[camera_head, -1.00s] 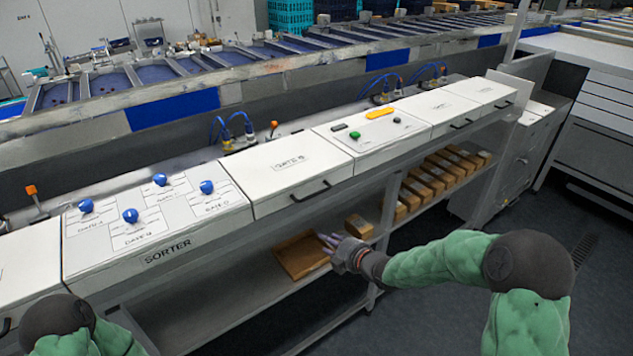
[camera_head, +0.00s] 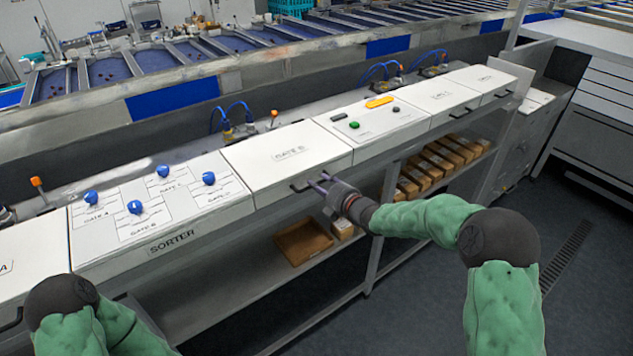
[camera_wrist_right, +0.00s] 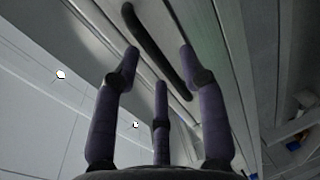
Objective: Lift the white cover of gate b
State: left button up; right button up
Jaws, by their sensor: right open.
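The white cover of gate B (camera_head: 288,150) is flat and closed on the sorter, with a dark bar handle (camera_head: 310,184) on its front face. My right gripper (camera_head: 322,184) is at the right end of that handle, with its fingers pointing at it. In the right wrist view the gripper (camera_wrist_right: 155,75) has its fingers spread open, and the handle (camera_wrist_right: 155,45) runs between and just beyond the fingertips. I cannot tell whether they touch it. My left arm shows at the lower left, but its gripper is out of view.
Left of the cover is a panel with blue knobs (camera_head: 135,207). Right of it is a panel with a green button (camera_head: 354,125) and a yellow piece (camera_head: 379,102). Below, a shelf holds a brown tray (camera_head: 303,243) and several boxes (camera_head: 437,160).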

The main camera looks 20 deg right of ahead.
jog(key=shift+x, duration=1.2)
grip_shut()
